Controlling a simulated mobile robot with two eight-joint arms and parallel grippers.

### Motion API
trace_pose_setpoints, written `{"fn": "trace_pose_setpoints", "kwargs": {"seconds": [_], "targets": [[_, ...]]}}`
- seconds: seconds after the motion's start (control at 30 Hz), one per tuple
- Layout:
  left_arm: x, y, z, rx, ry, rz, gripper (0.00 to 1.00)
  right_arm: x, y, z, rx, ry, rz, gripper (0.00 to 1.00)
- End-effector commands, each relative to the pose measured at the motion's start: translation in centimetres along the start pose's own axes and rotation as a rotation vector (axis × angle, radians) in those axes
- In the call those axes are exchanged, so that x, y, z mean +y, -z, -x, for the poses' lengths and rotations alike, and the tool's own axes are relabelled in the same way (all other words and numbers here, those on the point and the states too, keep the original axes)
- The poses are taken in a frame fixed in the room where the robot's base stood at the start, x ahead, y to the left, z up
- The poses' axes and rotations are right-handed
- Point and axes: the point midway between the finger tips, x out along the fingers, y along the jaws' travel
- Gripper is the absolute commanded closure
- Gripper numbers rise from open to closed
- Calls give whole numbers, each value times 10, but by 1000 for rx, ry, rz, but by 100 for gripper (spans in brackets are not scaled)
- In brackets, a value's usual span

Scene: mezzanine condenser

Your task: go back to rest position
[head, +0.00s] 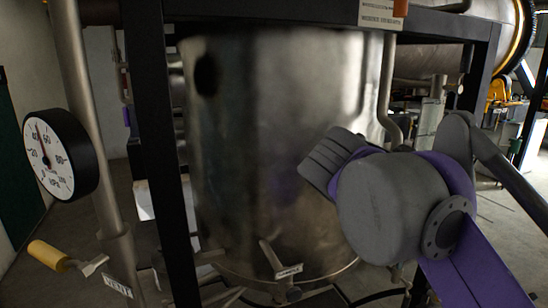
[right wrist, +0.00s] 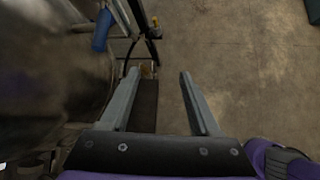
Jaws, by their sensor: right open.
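My right arm shows in the head view at the right, in grey and purple, in front of a large metal tank (head: 285,130). In the right wrist view my right gripper (right wrist: 159,75) is open, its two grey fingers well apart. Nothing is between the fingers; below them show the bare floor and a dark strip. In the head view I cannot make out its fingertips. My left gripper is in neither view.
A black post (head: 166,150) stands before the tank. At the left are a round pressure gauge (head: 58,155), a pipe (head: 88,120) and a yellow-handled valve (head: 48,255). A small lever (head: 280,262) is low on the tank. Bare floor (right wrist: 255,70) lies right in the wrist view.

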Motion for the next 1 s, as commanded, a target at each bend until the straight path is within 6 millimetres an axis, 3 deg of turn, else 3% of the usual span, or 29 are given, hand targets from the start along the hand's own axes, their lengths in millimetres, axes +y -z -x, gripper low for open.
{"fn": "trace_pose_setpoints", "kwargs": {"seconds": [0.07, 0.27, 0.5, 0.6, 0.7, 0.83, 1.0], "targets": [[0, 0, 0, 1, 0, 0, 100, -4, 7, -7, 19, 0, -51, 37], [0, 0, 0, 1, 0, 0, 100, -41, 74, -66, 196, 20, -524, 37], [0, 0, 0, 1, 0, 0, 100, -108, 183, -143, 444, 136, -1266, 37], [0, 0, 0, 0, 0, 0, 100, -138, 228, -170, 539, 213, -1576, 37], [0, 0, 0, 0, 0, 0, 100, -160, 260, -186, 606, 282, -1803, 37], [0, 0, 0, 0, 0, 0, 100, -174, 280, -196, 652, 336, -1956, 37], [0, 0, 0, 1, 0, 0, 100, -176, 284, -197, 662, 348, -1990, 37]]}}
